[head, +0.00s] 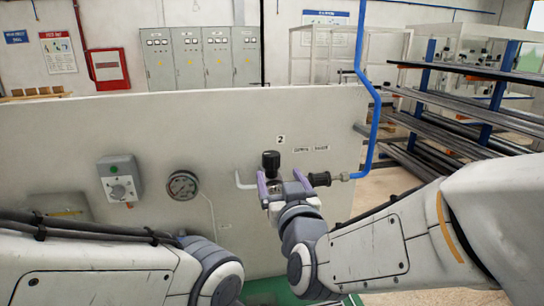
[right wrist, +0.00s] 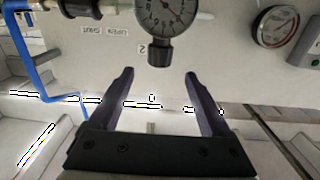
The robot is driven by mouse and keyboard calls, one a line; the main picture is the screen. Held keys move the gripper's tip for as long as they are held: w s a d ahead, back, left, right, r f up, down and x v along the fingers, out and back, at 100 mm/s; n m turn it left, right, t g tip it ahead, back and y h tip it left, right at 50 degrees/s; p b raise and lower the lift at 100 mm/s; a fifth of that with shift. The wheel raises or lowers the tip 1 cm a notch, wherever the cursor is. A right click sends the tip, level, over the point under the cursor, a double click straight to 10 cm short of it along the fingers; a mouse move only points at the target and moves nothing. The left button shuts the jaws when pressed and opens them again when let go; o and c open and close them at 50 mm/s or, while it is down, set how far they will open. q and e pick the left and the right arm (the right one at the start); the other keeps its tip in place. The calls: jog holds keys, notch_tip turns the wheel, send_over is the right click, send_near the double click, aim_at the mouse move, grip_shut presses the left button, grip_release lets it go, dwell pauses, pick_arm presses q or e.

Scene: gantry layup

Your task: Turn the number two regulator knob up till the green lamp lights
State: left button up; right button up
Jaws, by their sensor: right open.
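The number two regulator has a black knob (head: 271,160) on top, below a "2" label on the pale panel. The right wrist view is upside down and shows the knob (right wrist: 160,52) under the regulator's round dial (right wrist: 165,15). My right gripper (head: 282,180) has purple fingers and is open and empty in front of the regulator. In the right wrist view the fingertips (right wrist: 159,72) stand apart, with the knob just beyond the gap between them. I see no lit green lamp. My left gripper is out of view.
A black-handled valve (head: 318,179) and blue pipe (head: 371,130) are close on the right. A rack of bars (head: 455,130) stands at the right.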

aim_at(273, 161)
jog(key=w+p, duration=0.1)
jog(key=w, duration=0.1)
jog(key=w+a+p, duration=0.1)
jog(key=w, duration=0.2)
jog(key=w+p, duration=0.1)
jog(key=w, duration=0.2)
jog(key=shift+w+a+r, duration=0.1)
jog(key=shift+a, duration=0.15)
jog(key=shift+w+a+p, duration=0.15)
jog(key=shift+w+p, duration=0.25)
jog(key=shift+w, duration=0.4)
grip_shut()
jog(key=shift+m+h, duration=0.3)
jog(key=shift+h, duration=0.2)
jog(key=shift+m+h+b, duration=0.3)
jog(key=shift+h+b, duration=0.05)
jog(key=shift+h, duration=0.15)
